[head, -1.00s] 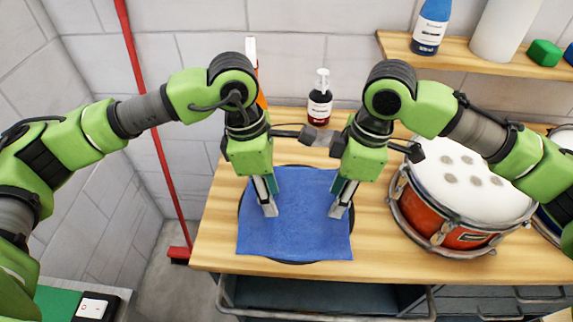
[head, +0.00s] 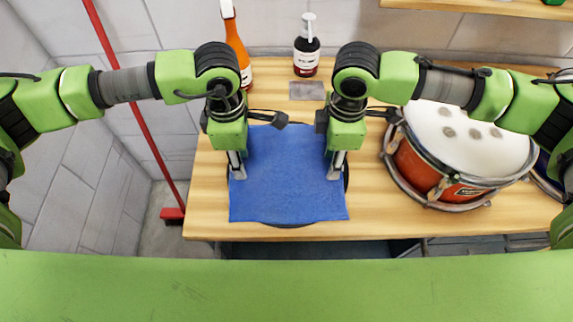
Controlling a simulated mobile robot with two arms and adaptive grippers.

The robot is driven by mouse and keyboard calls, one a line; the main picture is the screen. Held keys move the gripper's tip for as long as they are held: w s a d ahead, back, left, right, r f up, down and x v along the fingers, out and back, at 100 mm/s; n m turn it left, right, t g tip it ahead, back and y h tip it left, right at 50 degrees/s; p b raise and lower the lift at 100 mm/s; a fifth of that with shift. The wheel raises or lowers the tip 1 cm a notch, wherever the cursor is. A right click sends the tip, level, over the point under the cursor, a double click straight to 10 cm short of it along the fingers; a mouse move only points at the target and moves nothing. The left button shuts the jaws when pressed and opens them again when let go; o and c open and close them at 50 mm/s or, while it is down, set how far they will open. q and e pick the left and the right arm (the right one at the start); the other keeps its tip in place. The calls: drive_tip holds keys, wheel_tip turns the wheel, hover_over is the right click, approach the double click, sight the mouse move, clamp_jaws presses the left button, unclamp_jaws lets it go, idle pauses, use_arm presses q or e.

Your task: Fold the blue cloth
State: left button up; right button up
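The blue cloth (head: 287,185) lies spread flat over a dark round pad (head: 285,224) on the wooden bench. My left gripper (head: 237,173) points down at the cloth's left edge. My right gripper (head: 336,172) points down at the cloth's right edge. Both fingertips are at or just above the cloth. The far part of the cloth is partly hidden behind my grippers. I cannot tell whether the fingers are closed on any cloth.
A red drum (head: 460,155) with a white head stands right of the cloth. An orange bottle (head: 237,48) and a dark pump bottle (head: 306,48) stand behind, near a small grey plate (head: 307,90). A red pole (head: 130,90) leans at the left. The bench's front edge (head: 400,232) is close.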

use_arm(q)
drive_tip(key=shift+f, duration=0.3)
use_arm(e)
drive_tip(key=shift+f, duration=0.35)
use_arm(q)
drive_tip(key=c, duration=0.3)
use_arm(e)
drive_tip(key=shift+r, duration=0.1)
drive_tip(key=c, duration=0.3)
use_arm(q)
drive_tip(key=shift+s+f, duration=0.1)
clamp_jaws()
use_arm(e)
drive_tip(key=shift+s, duration=0.1)
clamp_jaws()
use_arm(q)
drive_tip(key=shift+r, duration=0.2)
